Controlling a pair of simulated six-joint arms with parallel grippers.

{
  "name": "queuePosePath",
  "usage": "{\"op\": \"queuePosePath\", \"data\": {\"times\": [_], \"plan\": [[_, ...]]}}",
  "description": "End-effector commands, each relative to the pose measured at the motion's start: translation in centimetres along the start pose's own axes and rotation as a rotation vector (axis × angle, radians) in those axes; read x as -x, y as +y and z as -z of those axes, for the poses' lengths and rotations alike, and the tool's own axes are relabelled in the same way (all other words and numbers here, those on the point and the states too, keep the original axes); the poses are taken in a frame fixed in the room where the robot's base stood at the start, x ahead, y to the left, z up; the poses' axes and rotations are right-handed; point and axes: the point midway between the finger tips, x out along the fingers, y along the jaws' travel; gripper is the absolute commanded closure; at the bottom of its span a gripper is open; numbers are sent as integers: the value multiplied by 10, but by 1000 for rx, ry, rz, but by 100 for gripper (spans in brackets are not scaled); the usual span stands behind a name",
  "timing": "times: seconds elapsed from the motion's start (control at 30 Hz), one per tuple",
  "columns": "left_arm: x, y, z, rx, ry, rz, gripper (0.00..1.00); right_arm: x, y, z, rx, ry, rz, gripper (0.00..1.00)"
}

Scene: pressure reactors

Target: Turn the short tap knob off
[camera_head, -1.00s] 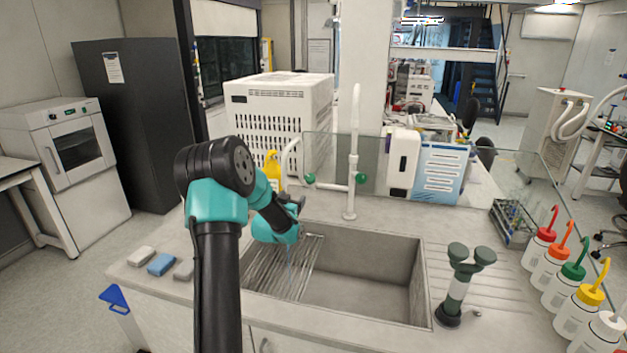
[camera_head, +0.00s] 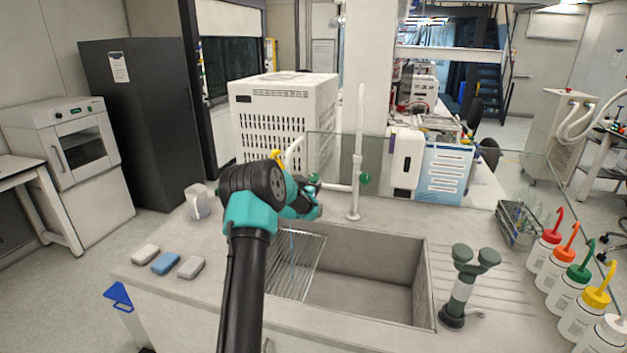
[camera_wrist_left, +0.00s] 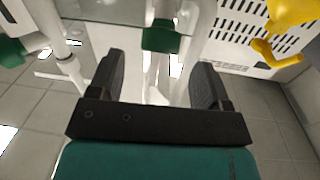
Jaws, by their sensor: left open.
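The white tap (camera_head: 356,165) stands behind the sink, with a tall spout and a shorter curved spout (camera_head: 293,152) to its left. Its left green knob (camera_head: 313,178) is beside the short spout and shows just above my left gripper (camera_head: 314,188). The right green knob (camera_head: 364,179) is apart from the gripper. In the left wrist view my open fingers (camera_wrist_left: 162,85) flank the line to the near green knob (camera_wrist_left: 161,37), which lies beyond the fingertips. The other green knob (camera_wrist_left: 12,52) is at the left edge. My right gripper is out of view.
The sink (camera_head: 365,300) has a wire rack (camera_head: 300,262), with a thin bluish streak above it. A glass panel (camera_head: 330,152) stands behind the tap. Green stand (camera_head: 456,295) is at right.

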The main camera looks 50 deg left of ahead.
Motion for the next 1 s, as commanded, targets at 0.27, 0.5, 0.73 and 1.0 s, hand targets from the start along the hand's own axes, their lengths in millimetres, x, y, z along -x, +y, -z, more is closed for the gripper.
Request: {"op": "queuePosePath", "data": {"times": [0.27,0.5,0.73,1.0], "plan": [[-34,0,-1,-1,1,1,29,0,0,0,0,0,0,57],[-46,0,0,0,0,1,29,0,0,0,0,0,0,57],[-46,0,0,0,0,1,29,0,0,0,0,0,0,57],[-46,0,0,0,0,1,51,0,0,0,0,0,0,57]]}}
